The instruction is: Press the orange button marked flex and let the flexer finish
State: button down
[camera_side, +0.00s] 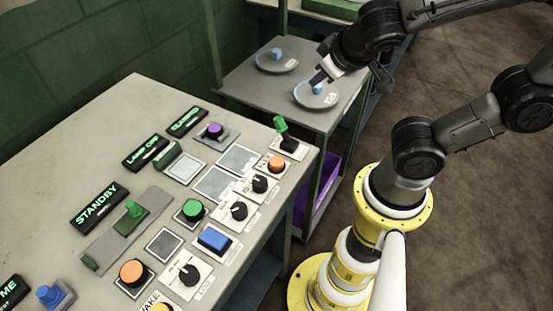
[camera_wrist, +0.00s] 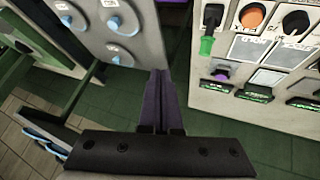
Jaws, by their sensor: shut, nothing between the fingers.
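Two orange buttons show on the bench panel in the side view: one at the far right corner (camera_side: 277,162) and a larger one near the front (camera_side: 134,272). One orange button also shows at the top right of the wrist view (camera_wrist: 252,15). My gripper (camera_side: 318,78) is shut and empty, above a grey disc with a blue knob (camera_side: 316,97) on the side table, away from the panel. Its dark purple fingers (camera_wrist: 158,100) are together in the wrist view. No flexer can be made out for certain.
The panel holds black dials (camera_side: 239,210), a blue button (camera_side: 214,239), a green button (camera_side: 193,210), a purple knob (camera_side: 214,130) and a green lever (camera_side: 284,130). Lit displays read STANDBY (camera_side: 99,207) and apparently LAMP OFF (camera_side: 145,151). A gap separates bench and side table (camera_side: 250,92).

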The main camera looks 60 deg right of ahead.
jog(key=w+a+f+n+t, duration=0.2)
jog(key=w+a+f+n, duration=0.15)
jog(key=a, duration=0.25)
jog(key=n+y, duration=0.2)
jog(key=n, duration=0.2)
send_over(281, 163)
jog(key=f, duration=0.1)
jog(key=shift+f, duration=0.2)
jog(key=shift+f, duration=4.4)
jog(key=shift+f, duration=0.4)
